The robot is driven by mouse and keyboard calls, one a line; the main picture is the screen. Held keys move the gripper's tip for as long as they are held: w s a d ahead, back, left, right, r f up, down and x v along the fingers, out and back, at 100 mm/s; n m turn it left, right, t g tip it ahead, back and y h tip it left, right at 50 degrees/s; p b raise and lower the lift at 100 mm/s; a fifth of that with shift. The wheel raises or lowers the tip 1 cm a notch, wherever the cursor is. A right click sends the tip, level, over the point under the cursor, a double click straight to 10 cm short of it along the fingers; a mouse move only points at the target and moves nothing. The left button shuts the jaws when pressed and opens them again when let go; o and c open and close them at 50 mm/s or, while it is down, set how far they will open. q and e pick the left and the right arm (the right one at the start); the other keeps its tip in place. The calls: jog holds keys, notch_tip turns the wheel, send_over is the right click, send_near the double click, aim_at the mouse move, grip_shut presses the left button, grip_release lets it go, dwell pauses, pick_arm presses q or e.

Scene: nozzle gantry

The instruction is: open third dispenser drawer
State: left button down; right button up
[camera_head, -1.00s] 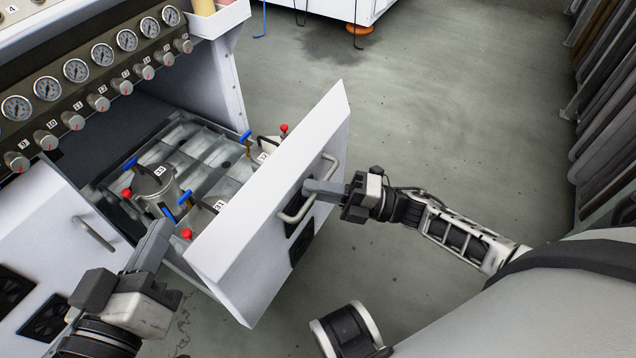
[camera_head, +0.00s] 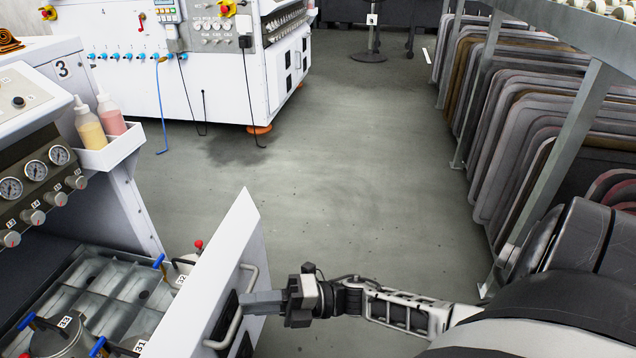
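The dispenser drawer (camera_head: 215,262) stands pulled out of the cabinet marked 3 (camera_head: 62,70) at the left, its white front tilted in the view. Inside are metal pots with lids; labels 33 (camera_head: 65,321), 32 and 31 show, with blue levers and a red knob. The lower part of the drawer is cut off by the frame. My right gripper (camera_head: 262,301) is at the drawer's handle (camera_head: 236,318), its fingers closed together around the bar. My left gripper is out of the picture.
Squeeze bottles (camera_head: 90,128) stand in a white side tray (camera_head: 112,150) on the cabinet. A second white machine (camera_head: 190,75) stands at the back, with cables hanging to the floor. A rack of panels (camera_head: 530,140) lines the right. The grey floor (camera_head: 340,190) between is clear.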

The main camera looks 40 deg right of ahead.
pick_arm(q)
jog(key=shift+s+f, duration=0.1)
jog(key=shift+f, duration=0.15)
pick_arm(e)
jog(key=v, duration=1.4)
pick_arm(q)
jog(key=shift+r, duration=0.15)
pick_arm(e)
jog(key=shift+a, duration=0.1)
